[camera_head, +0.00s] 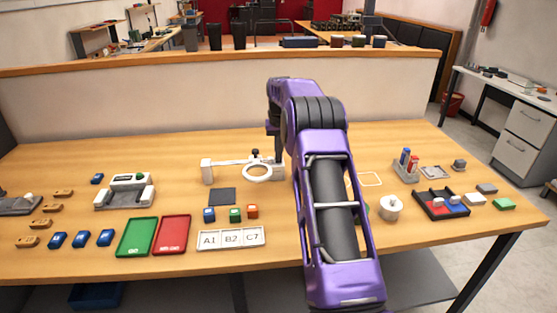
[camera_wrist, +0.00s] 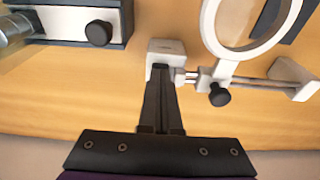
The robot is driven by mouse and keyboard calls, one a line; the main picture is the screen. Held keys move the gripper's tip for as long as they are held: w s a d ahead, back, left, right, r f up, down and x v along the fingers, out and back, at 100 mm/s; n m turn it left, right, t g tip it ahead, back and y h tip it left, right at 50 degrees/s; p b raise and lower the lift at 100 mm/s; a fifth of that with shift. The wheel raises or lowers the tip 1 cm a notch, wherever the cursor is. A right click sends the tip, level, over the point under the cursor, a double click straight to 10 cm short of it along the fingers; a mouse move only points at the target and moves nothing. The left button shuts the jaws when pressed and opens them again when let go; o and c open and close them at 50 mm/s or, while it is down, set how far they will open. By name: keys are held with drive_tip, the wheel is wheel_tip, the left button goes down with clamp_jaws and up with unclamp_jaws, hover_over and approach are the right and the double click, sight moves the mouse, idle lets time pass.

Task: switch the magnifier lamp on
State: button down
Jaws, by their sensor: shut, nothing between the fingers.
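The magnifier lamp stands on the bench, with a white ring (camera_head: 257,173) on a jointed white arm and a black knob on it. In the wrist view its ring (camera_wrist: 250,52) is at the upper right, cut by the edge, and the black knob (camera_wrist: 219,96) is below it. My gripper (camera_wrist: 162,70) is shut and empty, its fingertips overlapping the lamp's white end block (camera_wrist: 166,47) in the wrist view. I cannot tell whether they touch it. In the head view my gripper (camera_head: 278,152) points down at the lamp's right end. No glow shows in the ring.
A dark box with a pale face and black knob (camera_wrist: 98,33) is left of my fingers in the wrist view. A dark square mat (camera_head: 222,196) and several small coloured blocks lie in front of the lamp. My arm hides part of the bench.

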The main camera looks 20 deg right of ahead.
drive_tip(key=shift+f, duration=0.3)
wheel_tip(320, 180, up, 3)
drive_tip(key=shift+p, duration=1.25)
drive_tip(key=shift+r, duration=2.05)
